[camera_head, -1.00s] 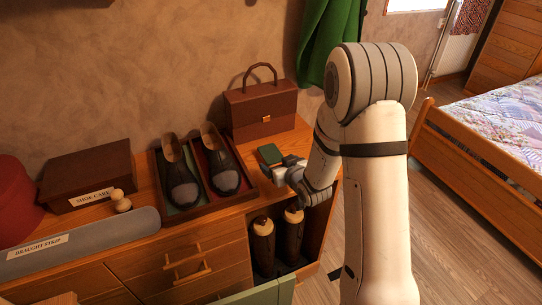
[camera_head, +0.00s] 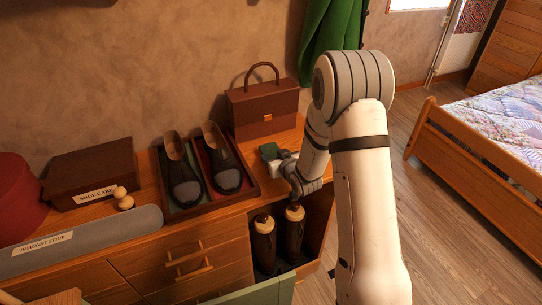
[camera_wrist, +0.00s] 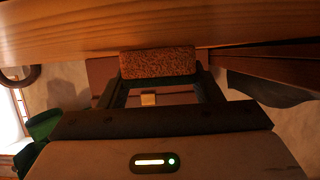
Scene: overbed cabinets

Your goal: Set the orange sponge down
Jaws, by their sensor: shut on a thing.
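The orange sponge (camera_wrist: 158,62) shows in the wrist view as a coarse orange-brown block between the two fingertips. My gripper (camera_wrist: 158,78) is shut on it. The wooden cabinet top (camera_wrist: 80,30) fills the upper part of that view, close against the sponge; I cannot tell whether they touch. In the head view my gripper (camera_head: 279,160) is low over the right end of the cabinet top, in front of the brown handbag (camera_head: 264,110). A green patch shows at its tip; whether this is the sponge's other face is unclear.
A tray (camera_head: 253,190) with two dark shoes stands left of my gripper. Farther left are the shoe care box (camera_head: 92,170) and the draught strip (camera_head: 90,235). Boots (camera_head: 264,243) stand in the open compartment below. A green coat (camera_head: 330,45) hangs behind.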

